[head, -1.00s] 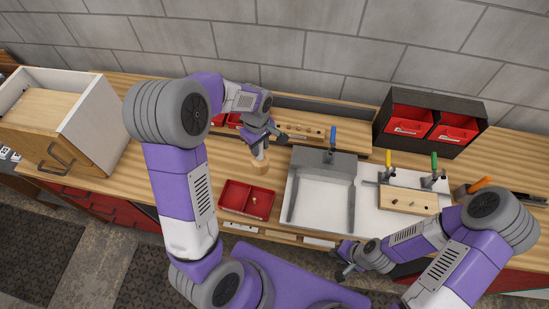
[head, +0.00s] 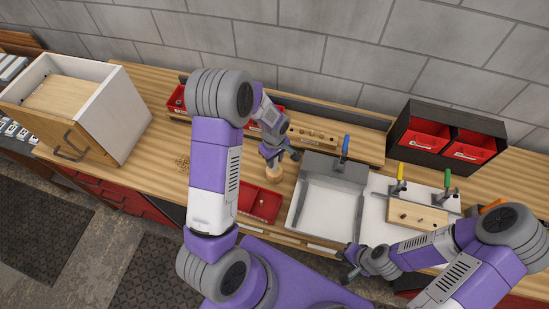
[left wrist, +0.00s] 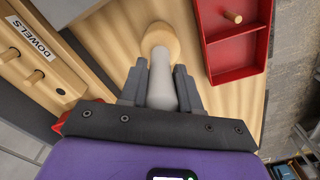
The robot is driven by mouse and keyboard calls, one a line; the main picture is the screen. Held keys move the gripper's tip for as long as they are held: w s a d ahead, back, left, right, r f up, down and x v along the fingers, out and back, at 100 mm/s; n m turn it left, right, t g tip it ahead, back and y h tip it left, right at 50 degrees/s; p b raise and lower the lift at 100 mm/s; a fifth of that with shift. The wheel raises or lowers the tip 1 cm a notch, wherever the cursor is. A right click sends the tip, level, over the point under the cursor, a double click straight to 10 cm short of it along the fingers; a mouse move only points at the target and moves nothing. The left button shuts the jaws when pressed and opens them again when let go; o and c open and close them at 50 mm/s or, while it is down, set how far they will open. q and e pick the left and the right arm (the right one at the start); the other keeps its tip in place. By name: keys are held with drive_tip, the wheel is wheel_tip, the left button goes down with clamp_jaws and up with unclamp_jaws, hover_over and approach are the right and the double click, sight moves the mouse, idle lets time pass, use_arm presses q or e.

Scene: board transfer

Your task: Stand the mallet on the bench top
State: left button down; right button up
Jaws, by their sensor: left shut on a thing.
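My left gripper (head: 271,152) is shut on the grey handle of the mallet, pointing down over the bench top (head: 225,150). The mallet's round, light wooden head (head: 274,174) is below the fingers, at the handle's lower end. In the left wrist view the grey handle (left wrist: 162,82) lies between the two fingers (left wrist: 160,88), with the wooden head (left wrist: 160,40) beyond them. The mallet looks about upright; I cannot tell whether its head touches the bench. My right gripper (head: 350,264) is low at the bench's front edge, empty, with its fingers apart.
A red divided tray (head: 262,217) is just in front of the mallet. A grey metal pan (head: 300,207) is to its right, and a dowel rack (head: 335,150) behind. A white-sided drawer cabinet (head: 120,110) stands left.

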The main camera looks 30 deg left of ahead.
use_arm(q)
drive_tip(key=shift+f, duration=0.15)
drive_tip(key=c, duration=0.8)
unclamp_jaws()
wheel_tip(320, 180, up, 12)
drive_tip(key=shift+r+b, duration=0.15)
drive_tip(key=shift+b, duration=0.3)
drive_tip(key=shift+s, duration=0.1)
